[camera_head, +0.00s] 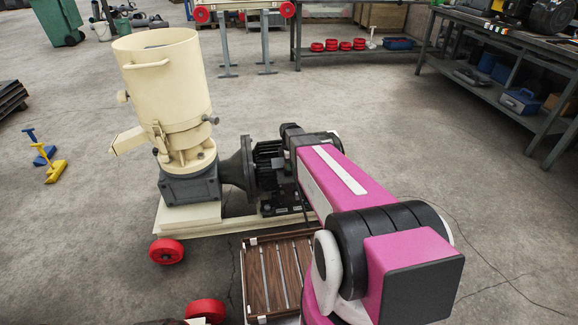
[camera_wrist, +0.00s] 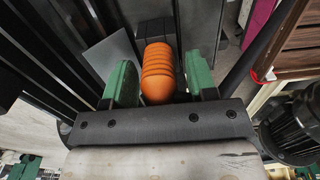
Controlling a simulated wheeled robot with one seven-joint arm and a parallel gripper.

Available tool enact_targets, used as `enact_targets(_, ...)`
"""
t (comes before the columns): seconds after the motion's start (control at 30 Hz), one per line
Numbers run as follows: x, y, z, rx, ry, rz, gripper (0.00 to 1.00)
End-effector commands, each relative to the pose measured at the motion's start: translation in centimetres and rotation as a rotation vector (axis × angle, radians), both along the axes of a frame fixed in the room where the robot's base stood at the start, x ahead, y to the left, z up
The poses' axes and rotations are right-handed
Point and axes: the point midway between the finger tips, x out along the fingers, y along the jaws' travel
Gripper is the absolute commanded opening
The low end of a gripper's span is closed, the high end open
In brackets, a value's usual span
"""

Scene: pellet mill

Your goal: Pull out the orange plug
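The orange plug (camera_wrist: 158,72) is a ribbed, rounded piece in the middle of the wrist view. A dark grey part sits just beyond its far end. My gripper (camera_wrist: 160,60) has green fingers on both sides of the plug. A gap shows between the plug and the right finger; the left finger is very close to it, and I cannot tell if they touch. The gripper looks open around the plug. In the head view, the plug and gripper do not show; my magenta arm covers that area.
The cream pellet mill (camera_head: 165,90) stands left of my arm, with its dark motor (camera_head: 275,170) beside it on a cream base with red wheels (camera_head: 166,251). A brown slatted panel (camera_head: 275,272) lies in front. Workbenches (camera_head: 500,80) stand at the back right. Open floor lies right of my arm.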

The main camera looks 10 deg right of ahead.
Motion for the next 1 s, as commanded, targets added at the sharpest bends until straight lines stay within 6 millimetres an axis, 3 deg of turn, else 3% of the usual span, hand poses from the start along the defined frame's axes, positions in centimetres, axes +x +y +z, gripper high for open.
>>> enact_targets(0.03,0.0,0.0,0.0,0.000,0.000,0.000,0.35)
enact_targets(0.1,0.0,0.0,0.0,0.000,0.000,0.000,0.13)
enact_targets(0.13,0.0,0.0,0.0,0.000,0.000,0.000,0.09)
enact_targets(0.63,0.0,0.0,0.1,0.000,0.000,0.000,0.09)
enact_targets(1.0,0.0,0.0,1.5,0.000,0.000,0.000,0.09)
